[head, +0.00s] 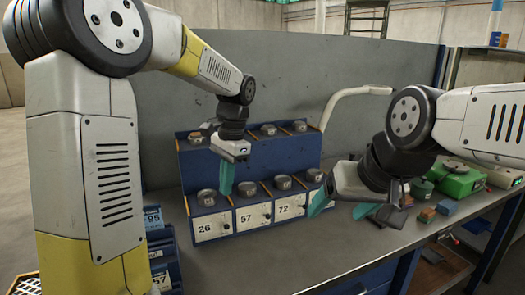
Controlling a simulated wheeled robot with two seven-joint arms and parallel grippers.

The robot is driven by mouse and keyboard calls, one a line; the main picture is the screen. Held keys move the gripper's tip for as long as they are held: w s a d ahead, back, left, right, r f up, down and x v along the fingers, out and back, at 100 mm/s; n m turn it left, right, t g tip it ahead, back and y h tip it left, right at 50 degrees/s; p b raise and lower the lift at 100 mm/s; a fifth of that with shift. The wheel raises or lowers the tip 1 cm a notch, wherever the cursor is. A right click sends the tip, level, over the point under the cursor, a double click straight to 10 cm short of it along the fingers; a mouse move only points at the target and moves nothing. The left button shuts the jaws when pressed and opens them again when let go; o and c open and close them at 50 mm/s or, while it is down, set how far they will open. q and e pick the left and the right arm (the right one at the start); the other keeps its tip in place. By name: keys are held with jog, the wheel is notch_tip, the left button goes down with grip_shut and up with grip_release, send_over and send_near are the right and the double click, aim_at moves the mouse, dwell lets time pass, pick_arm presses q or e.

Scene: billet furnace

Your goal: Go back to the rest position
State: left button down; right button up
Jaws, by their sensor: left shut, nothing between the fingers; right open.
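My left gripper (226,180) is shut and empty, with its teal fingers pointing down in front of the blue rack (240,163). My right gripper (343,208) is open and empty over the right part of the workbench (270,262). Its teal fingers are spread apart, one beside the right end of the rack. The rack has two tiers with several dark round pieces on them. Its lower front has white plates numbered 26 (210,226), 57 (252,217) and 72 (288,208). My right gripper hides part of the rack's right end.
A green device (460,182) stands at the bench's right, with small blocks (427,215) in front of it. Blue bins (155,217) with number labels stand at the left, partly behind my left arm. A grey panel (290,75) closes the back. The bench's front middle is clear.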

pick_arm(q)
jog(key=s+a+r+n+t+h, duration=0.2)
jog(key=s+n+t, duration=0.1)
jog(key=s, duration=0.5)
jog(key=s+a+r+n+t+h, duration=0.1)
jog(key=s+n+t, duration=0.3)
jog(key=s, duration=0.5)
jog(key=shift+a+r+n+h, duration=0.4)
jog(key=shift+a+r+n, duration=0.25)
jog(key=shift+n, duration=0.45)
